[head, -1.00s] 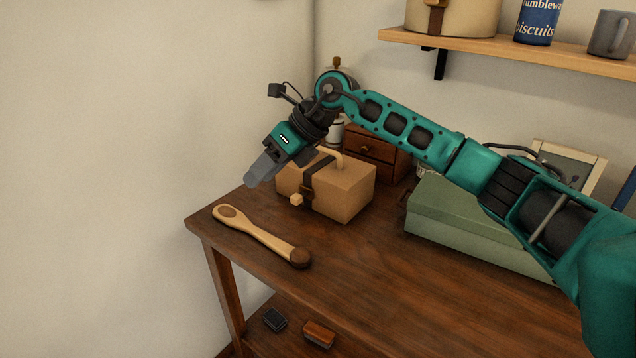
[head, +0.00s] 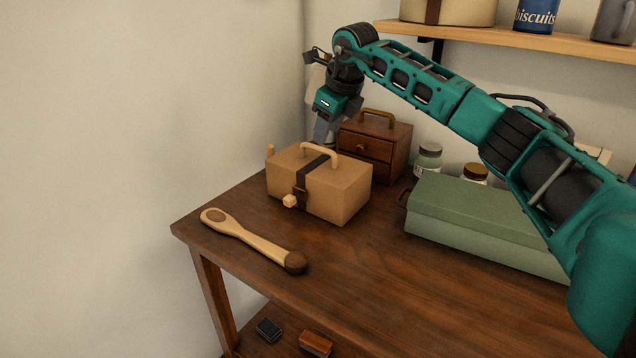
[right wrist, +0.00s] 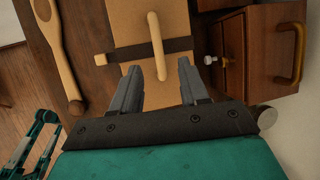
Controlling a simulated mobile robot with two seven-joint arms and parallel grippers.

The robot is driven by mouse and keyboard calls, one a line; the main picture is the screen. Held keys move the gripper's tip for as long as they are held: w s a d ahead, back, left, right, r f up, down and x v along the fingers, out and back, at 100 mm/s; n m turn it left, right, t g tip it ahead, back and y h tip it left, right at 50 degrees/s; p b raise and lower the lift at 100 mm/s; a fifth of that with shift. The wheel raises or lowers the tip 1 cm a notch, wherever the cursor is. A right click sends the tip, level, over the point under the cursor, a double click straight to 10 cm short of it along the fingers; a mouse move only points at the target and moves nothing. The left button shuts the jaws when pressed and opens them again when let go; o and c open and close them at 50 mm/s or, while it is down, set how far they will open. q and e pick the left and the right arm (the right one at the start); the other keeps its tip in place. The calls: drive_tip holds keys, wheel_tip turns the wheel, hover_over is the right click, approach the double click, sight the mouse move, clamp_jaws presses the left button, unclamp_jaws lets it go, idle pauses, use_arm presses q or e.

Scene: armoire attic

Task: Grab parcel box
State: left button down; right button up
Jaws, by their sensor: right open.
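The parcel box (head: 335,194) is a tan box with a dark strap and buckle and a pale wooden handle (head: 320,156) on top. It sits on the wooden table near its left end. My right gripper (head: 322,138) is above the box's back edge, pointing down, empty. In the right wrist view its open fingers (right wrist: 157,80) are spread over the box (right wrist: 140,20), with the lower end of the handle (right wrist: 157,45) showing between the fingertips. I cannot tell the exact height above the box.
A small wooden drawer cabinet (head: 385,145) stands just behind the box. A green case (head: 480,215) and jars (head: 429,160) are to the right. A shelf (head: 500,38) hangs above. The table's front middle is clear.

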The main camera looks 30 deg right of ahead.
sight(320, 147)
drive_tip(key=b+x, duration=0.1)
drive_tip(key=x, duration=0.4)
drive_tip(key=shift+w+a, duration=0.15)
drive_tip(key=shift+c, duration=0.2)
clamp_jaws()
idle(1.0)
